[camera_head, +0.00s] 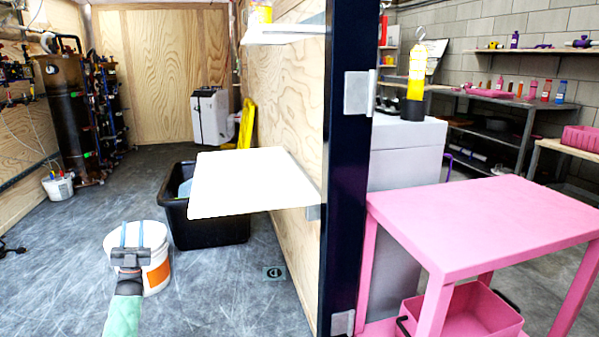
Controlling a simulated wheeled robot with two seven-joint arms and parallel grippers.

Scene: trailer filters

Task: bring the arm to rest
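My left gripper (132,232) is at the lower left, its arm coming up from the bottom edge. Its two blue fingers stand apart with nothing between them, so it is open and empty. Behind it in the view is a white bucket (156,272) with an orange label, standing on the floor. The fingers overlap the bucket's top in the picture; I cannot tell whether they touch it. My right gripper is not in view.
A white fold-out shelf (245,183) juts from the wooden wall above a black bin (207,229). A dark door post (349,150) divides the view. A pink table (490,222) stands at the right. Grey floor (225,295) is clear right of the bucket.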

